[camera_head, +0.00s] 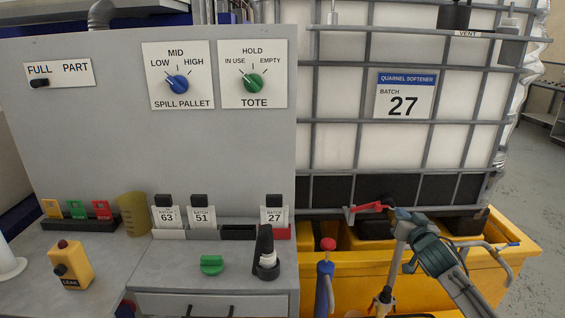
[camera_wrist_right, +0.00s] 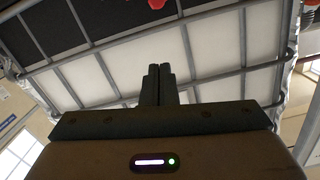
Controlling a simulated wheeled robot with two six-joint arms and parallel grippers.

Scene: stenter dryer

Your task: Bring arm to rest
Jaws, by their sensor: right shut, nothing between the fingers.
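My right gripper (camera_head: 400,215) is in front of the tote's lower edge, close to the red valve handle (camera_head: 366,208). In the right wrist view its two dark fingers (camera_wrist_right: 158,70) are together with nothing between them. A red part (camera_wrist_right: 156,4) shows at the top edge there, apart from the fingers. My right arm comes in from the bottom right of the head view. My left gripper is not in view.
The caged white tote (camera_head: 340,92) labelled batch 27 stands over a yellow spill pallet (camera_head: 515,250). At left is a grey panel (camera_head: 100,140) with knobs and a bench with batch cards (camera_head: 166,217), a green knob (camera_head: 212,265) and a yellow leak box (camera_head: 72,266). Open floor lies at far right.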

